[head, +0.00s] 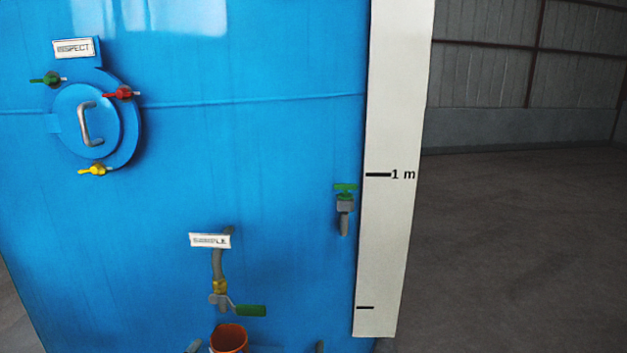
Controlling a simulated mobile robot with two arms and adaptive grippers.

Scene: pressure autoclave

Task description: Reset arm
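Neither of my grippers nor any part of my arms shows in the head view. The blue autoclave tank (260,150) fills the left and middle of the view. A round inspection hatch (75,122) with a metal handle sits flat against its upper left. Around the hatch are a green clamp knob (51,78), a red one (122,93) and a yellow one (93,170). A sample pipe (217,264) with a green-handled valve (248,310) is at the lower middle.
An orange container (229,338) is below the sample valve, cut off by the bottom edge. A small green-topped tap (345,205) sticks out near a white level scale (395,130) marked "1 m". The concrete floor (510,240) to the right is clear up to the wall.

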